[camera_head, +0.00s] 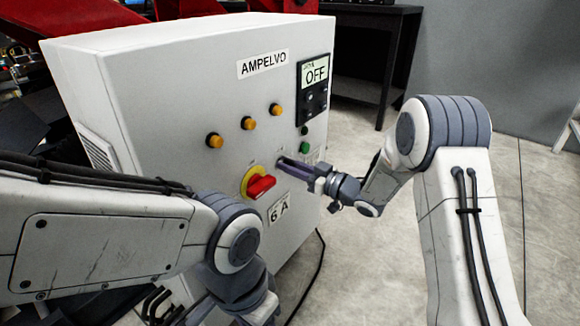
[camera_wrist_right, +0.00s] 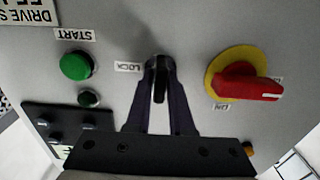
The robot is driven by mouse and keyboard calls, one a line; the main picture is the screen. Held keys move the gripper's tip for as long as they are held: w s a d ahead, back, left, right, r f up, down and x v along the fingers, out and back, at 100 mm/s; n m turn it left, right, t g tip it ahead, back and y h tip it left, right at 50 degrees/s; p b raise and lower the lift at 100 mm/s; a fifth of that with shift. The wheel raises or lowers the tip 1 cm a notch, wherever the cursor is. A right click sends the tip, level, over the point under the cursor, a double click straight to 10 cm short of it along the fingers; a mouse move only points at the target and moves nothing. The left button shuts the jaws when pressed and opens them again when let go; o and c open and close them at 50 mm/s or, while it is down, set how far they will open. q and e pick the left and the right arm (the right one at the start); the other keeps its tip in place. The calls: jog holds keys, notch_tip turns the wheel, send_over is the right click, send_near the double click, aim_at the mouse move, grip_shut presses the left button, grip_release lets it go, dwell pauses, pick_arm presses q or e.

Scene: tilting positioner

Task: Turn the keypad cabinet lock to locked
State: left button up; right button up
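The keypad cabinet (camera_head: 150,100) is a large white box labelled AMPELVO. Its lock (camera_wrist_right: 159,88) shows in the right wrist view as a small dark knob beside a LOCK label (camera_wrist_right: 128,68). The knob's handle points down in that view, towards my gripper. My right gripper (camera_head: 284,164) reaches the cabinet front from the right. In the wrist view the right gripper's fingers (camera_wrist_right: 160,98) lie close on both sides of the knob and appear shut on it. In the head view the fingertips hide the lock. My left arm crosses the lower left; its gripper is out of view.
A red rotary switch on a yellow disc (camera_head: 260,187) sits close to the lock. A green START button (camera_head: 304,147) is on its other side. A keypad panel reading OFF (camera_head: 315,85) is above. A dark table (camera_head: 375,55) stands behind; the floor at right is open.

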grip_shut()
jog(key=shift+r+m+p, duration=0.15)
jog(key=shift+m+p, duration=0.25)
jog(key=shift+p, duration=0.35)
jog(key=m+p, duration=0.8)
jog(key=p, duration=0.2)
jog(key=shift+w+d+p, duration=0.1)
jog(key=shift+p, duration=0.3)
jog(key=m+p, duration=0.3)
jog(key=m, duration=0.1)
jog(key=shift+m+p, duration=0.3)
jog(key=shift+m, duration=0.1)
jog(key=shift+f+m+p, duration=0.2)
jog(key=shift+m+p, duration=0.35)
jog(key=shift+m, duration=0.55)
jog(key=shift+f+m+p, duration=0.15)
jog(key=shift+m+p, duration=0.4)
jog(key=shift+m, duration=0.55)
